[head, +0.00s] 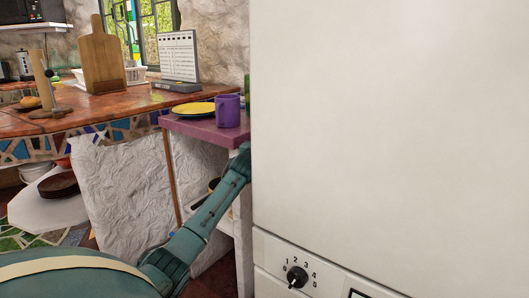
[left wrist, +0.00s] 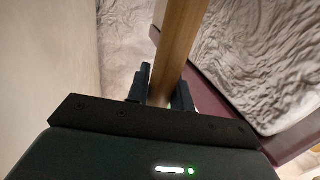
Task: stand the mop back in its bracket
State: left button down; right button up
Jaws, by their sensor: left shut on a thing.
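In the left wrist view a wooden pole (left wrist: 180,42), which looks like the mop's handle, runs up between the fingers of my left gripper (left wrist: 161,90). The gripper is shut on it, and the pole is tilted in that view. The mop's head is not in sight. In the head view my left arm reaches up and to the right, and its far end passes behind the edge of the white appliance, so the gripper is hidden there. I cannot make out the bracket in either view. My right gripper is in neither view.
A large white appliance (head: 390,120) fills the right side. Beside it a purple shelf (head: 190,127) holds a purple mug (head: 228,110) and a yellow plate (head: 193,109). A tiled counter (head: 95,108) with a cutting board (head: 101,60) and a calendar (head: 179,57) is at left.

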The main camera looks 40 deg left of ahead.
pick_arm(q)
jog(key=shift+w+a+f+b, duration=0.1)
jog(key=shift+w+f+b, duration=0.5)
jog(key=shift+w, duration=0.15)
jog(key=shift+w+a+f+b, duration=0.1)
jog(key=shift+w+f+b, duration=0.35)
jog(key=shift+w+b, duration=0.25)
